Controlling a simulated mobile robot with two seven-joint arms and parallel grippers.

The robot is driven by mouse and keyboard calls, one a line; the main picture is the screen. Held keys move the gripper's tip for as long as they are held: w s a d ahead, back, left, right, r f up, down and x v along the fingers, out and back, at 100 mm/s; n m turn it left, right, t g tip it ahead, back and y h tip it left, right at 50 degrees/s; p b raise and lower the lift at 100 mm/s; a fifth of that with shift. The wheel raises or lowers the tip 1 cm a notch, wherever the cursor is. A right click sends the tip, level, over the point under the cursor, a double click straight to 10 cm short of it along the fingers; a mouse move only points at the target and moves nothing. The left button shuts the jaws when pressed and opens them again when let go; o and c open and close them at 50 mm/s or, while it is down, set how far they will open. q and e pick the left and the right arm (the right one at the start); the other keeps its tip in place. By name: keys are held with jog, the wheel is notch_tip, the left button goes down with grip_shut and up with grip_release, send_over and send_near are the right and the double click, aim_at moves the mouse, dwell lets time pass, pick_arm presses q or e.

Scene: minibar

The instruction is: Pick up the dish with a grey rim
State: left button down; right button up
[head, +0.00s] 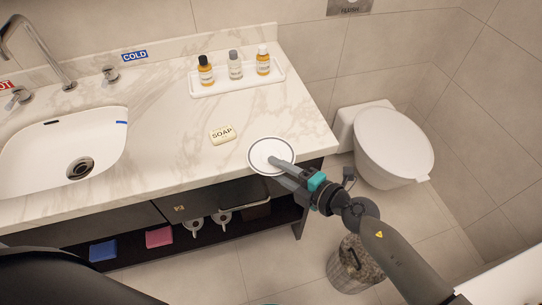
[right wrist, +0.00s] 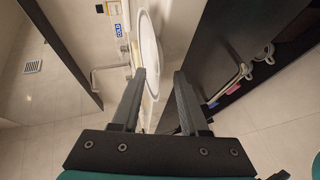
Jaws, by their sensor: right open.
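The dish with a grey rim (head: 262,148) is round and white and lies flat at the front right of the marble counter, close to its front edge. My right gripper (head: 275,167) reaches it from the front right, with one finger over the near part of the dish in the head view. In the right wrist view the dish (right wrist: 149,45) appears nearly edge-on, and my right gripper (right wrist: 159,72) is open. One finger overlaps the dish's near part there; the other is on the cabinet side. I cannot tell whether they touch it. My left gripper is not in view.
A soap bar (head: 222,134) lies left of the dish. A white tray (head: 208,91) with three small bottles stands behind. The sink (head: 103,150) is at left, a toilet (head: 393,143) at right, and a waste bin (head: 352,265) below my right arm.

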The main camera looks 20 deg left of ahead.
grip_shut()
dwell(1.4)
